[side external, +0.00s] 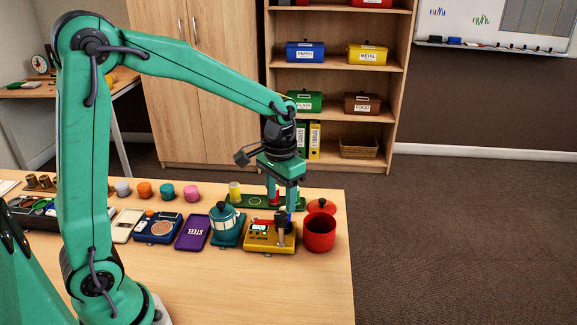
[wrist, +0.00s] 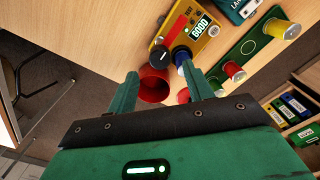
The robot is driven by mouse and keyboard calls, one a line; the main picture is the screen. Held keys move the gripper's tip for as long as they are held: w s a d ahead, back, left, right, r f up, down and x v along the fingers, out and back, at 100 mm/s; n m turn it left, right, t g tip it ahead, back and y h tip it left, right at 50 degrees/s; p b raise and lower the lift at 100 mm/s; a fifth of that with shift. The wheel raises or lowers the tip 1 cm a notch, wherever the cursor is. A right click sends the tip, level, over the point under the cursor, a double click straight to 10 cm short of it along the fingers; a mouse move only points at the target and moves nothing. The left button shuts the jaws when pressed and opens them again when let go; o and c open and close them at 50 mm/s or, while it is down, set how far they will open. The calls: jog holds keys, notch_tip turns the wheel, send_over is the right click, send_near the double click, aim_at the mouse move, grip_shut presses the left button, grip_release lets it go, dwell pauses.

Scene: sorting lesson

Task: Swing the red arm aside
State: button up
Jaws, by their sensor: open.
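In the wrist view the red arm (wrist: 174,30) is a slim bar on top of a yellow device (wrist: 203,45). The device has a display and a dark round end piece by the arm. A blue-topped post (wrist: 181,57) stands beside it. My gripper (side external: 281,207) is open and empty, above the device's far edge. In the wrist view its fingertips (wrist: 158,70) point toward the device and red cup, apart from the red arm.
A red cup (side external: 319,236) stands right of the device. A green board (side external: 253,202) with yellow and red pieces lies behind it. The table's front strip (side external: 230,290) is clear.

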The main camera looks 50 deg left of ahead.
aim_at(281, 214)
jog(key=shift+r, duration=1.55)
jog(key=shift+s, duration=0.1)
jog(key=shift+s+r, duration=0.3)
jog(key=shift+r, duration=0.15)
jog(key=s+r+t, duration=0.2)
jog(key=s+r, duration=0.1)
jog(key=s, duration=0.5)
jog(key=s+r+t, duration=0.2)
jog(key=s+t, duration=0.1)
jog(key=s, duration=0.5)
jog(key=shift+r+t, duration=0.3)
jog(key=shift+r, duration=0.1)
